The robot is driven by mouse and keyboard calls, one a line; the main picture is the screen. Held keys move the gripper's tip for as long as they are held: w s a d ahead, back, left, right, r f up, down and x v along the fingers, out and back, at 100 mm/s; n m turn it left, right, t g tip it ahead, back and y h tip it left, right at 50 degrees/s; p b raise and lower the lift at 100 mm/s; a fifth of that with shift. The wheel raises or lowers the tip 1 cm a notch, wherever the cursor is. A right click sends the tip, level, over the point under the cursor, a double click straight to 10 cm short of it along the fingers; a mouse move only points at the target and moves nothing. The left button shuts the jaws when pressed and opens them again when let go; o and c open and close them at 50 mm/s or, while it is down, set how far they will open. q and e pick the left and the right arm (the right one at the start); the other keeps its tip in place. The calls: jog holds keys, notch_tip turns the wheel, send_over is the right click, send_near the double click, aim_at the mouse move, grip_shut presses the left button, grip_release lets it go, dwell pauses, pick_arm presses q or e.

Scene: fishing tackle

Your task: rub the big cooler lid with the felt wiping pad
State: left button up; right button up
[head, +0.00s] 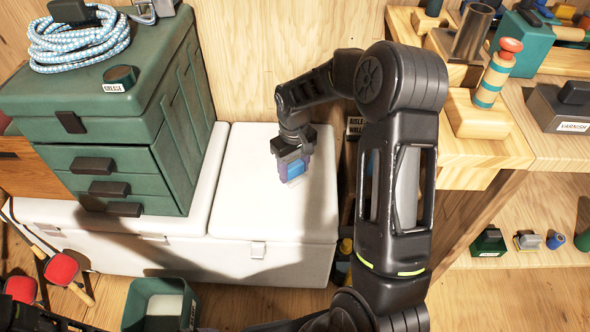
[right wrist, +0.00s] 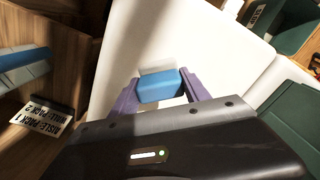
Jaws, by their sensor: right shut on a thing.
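The big cooler is white, and its flat lid (head: 313,208) lies closed in the middle of the head view. My right gripper (head: 292,170) points down over this lid, its purple fingers shut on the felt wiping pad (head: 297,170). The pad is a blue block with a pale layer beneath it. In the right wrist view the pad (right wrist: 161,87) sits between both fingers, with the white lid (right wrist: 200,42) around it. The pad is at or very close to the lid; I cannot tell if they touch. My left gripper does not show clearly.
A green drawer chest (head: 130,128) stands on the white lid section to the left, with coiled rope (head: 78,42) on top. A wooden shelf unit (head: 487,150) stands right. A green bin (head: 160,303) and red paddles (head: 62,268) are on the floor in front.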

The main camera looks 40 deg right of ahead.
jog(key=shift+r+p, duration=0.55)
jog(key=shift+r, duration=0.55)
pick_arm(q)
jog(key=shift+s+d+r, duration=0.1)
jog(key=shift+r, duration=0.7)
